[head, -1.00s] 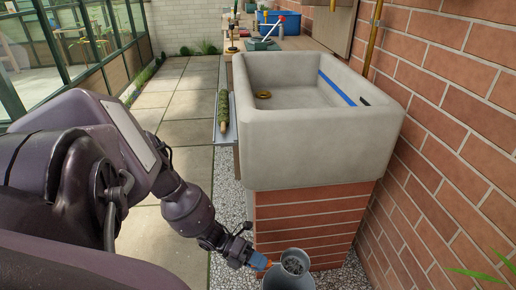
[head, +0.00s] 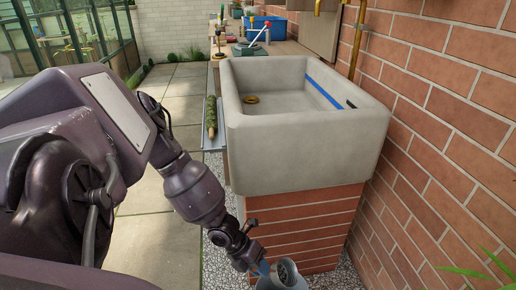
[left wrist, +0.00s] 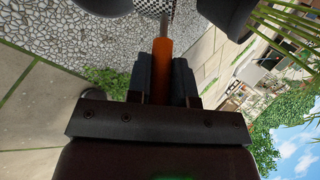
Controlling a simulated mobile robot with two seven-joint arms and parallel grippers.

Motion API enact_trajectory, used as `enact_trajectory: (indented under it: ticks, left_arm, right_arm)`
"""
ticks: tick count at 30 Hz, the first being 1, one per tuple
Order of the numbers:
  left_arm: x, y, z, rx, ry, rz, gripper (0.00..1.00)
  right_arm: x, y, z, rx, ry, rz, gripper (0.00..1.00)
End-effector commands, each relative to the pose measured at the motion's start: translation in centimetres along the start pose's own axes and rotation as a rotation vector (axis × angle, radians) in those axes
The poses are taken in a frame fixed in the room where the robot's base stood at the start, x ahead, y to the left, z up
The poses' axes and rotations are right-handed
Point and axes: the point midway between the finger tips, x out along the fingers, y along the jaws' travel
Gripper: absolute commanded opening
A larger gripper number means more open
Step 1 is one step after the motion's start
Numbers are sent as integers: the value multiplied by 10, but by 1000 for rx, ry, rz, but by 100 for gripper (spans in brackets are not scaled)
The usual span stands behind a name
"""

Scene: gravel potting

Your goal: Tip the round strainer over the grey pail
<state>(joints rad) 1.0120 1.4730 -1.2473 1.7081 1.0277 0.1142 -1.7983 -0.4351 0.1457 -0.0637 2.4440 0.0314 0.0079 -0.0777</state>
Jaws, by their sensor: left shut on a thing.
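My left gripper (head: 261,267) is low at the bottom of the head view, in front of the brick base. In the left wrist view it is shut on the orange handle (left wrist: 162,65) of the strainer. A checkered mesh part of the strainer (left wrist: 153,8) shows at the top edge there. In the head view, a grey round rim with a dark speckled inside (head: 287,272) sits beside the fingertips. It overlaps another grey shape at the bottom edge, so I cannot clearly part strainer from grey pail, nor tell the tilt. My right gripper is not in view.
A stone sink (head: 305,130) on a red brick base (head: 295,225) stands just behind. A brick wall (head: 440,130) closes off the right. Paving (head: 165,225) lies open to the left. A bench with a blue crate (head: 272,24) is farther back.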

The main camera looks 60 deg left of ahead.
Motion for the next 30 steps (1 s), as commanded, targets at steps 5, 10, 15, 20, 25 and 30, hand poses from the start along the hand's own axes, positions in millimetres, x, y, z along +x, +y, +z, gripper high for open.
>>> enact_trajectory:
  ticks: [5,10,15,20,25,30]
  left_arm:
    - [4,-7,0,-2,9,74,0]
    - [9,-14,0,0,21,147,0]
    - [10,-24,5,2,24,228,0]
    - [14,-32,7,3,33,319,0]
    - [20,-38,7,2,48,424,0]
    - [27,-44,7,1,64,533,0]
  right_arm:
    - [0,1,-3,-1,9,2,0]
    - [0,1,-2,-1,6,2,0]
    - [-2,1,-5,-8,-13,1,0]
    - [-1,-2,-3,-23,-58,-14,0]
    - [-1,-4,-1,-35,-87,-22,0]
    - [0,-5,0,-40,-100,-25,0]
